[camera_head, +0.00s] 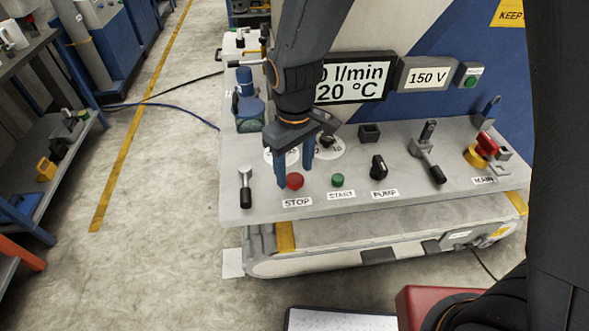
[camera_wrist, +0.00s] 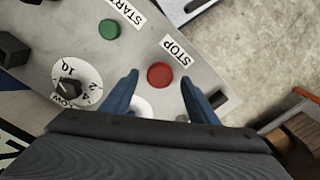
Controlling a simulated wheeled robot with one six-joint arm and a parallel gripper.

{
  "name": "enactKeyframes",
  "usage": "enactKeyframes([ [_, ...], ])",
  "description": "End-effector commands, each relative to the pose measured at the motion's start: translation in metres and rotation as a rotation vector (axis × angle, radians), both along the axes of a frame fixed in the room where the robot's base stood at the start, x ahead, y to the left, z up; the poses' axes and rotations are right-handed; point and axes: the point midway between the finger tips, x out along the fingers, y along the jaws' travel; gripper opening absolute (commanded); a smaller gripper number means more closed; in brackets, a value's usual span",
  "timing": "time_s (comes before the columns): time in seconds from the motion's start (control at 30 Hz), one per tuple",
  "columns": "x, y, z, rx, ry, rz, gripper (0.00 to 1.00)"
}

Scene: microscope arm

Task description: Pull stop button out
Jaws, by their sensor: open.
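The red stop button (camera_head: 294,181) sits on the grey panel (camera_head: 240,208) above the STOP label (camera_head: 297,202). It also shows in the wrist view (camera_wrist: 160,75), just beyond and between the fingertips. My gripper (camera_head: 296,178) is open, with its two blue fingers pointing down at the panel close to the button. In the wrist view my gripper (camera_wrist: 160,82) has one finger on each side of the button, with gaps to both. Whether the fingertips are level with the button cap, I cannot tell.
The green start button (camera_head: 337,181) is right of the stop button. Dials (camera_head: 329,147) lie behind. A red-handled main switch (camera_head: 487,146) is at the far right.

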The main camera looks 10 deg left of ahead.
Motion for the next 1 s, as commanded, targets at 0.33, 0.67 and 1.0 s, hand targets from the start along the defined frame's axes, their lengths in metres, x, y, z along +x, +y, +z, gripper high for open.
enactKeyframes([
  [0.33, -0.0001, -0.0004, -0.0138, 0.000, 0.000, -0.001, 0.54],
  [0.67, -0.0001, -0.0004, -0.0136, 0.000, 0.000, -0.001, 0.25],
  [1.0, -0.0001, -0.0003, -0.0088, 0.001, -0.001, -0.001, 0.00],
])
